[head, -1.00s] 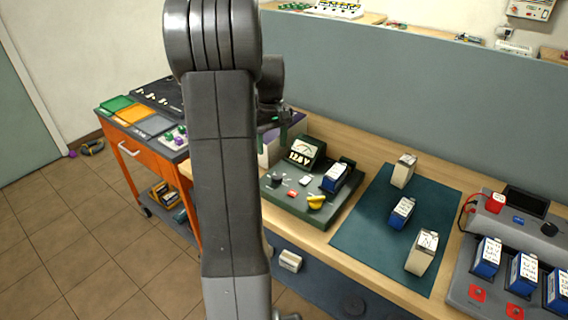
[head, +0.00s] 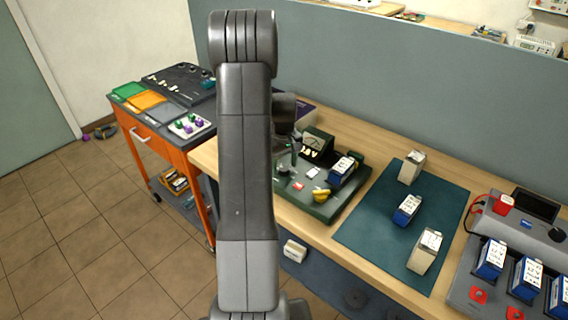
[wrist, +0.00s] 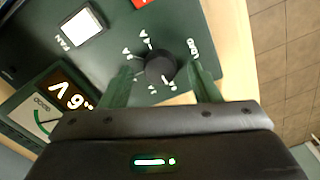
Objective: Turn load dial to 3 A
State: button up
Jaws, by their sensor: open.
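The load dial (wrist: 160,67) is a round black knob on the dark green tester panel, with white marks around it and a LOAD label beside it in the wrist view. Its pointer setting is too small to read. My gripper (wrist: 160,74) is open, with one finger on each side of the dial; I cannot tell whether either touches it. In the head view my gripper (head: 285,158) is low over the left part of the green tester (head: 322,211), and my arm and gripper hide the dial there. The tester's lit display (wrist: 75,95) is partly covered in the wrist view.
A yellow knob (head: 321,193) and a blue battery (head: 341,171) are on the tester. A teal mat (head: 375,235) with several batteries lies to its right. An orange cart (head: 165,150) stands to the left. A grey partition (head: 400,80) runs behind the bench.

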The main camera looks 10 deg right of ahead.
jog(key=shift+f, duration=0.45)
jog(key=shift+c, duration=0.3)
jog(key=c, duration=0.9)
jog(key=shift+c, duration=0.2)
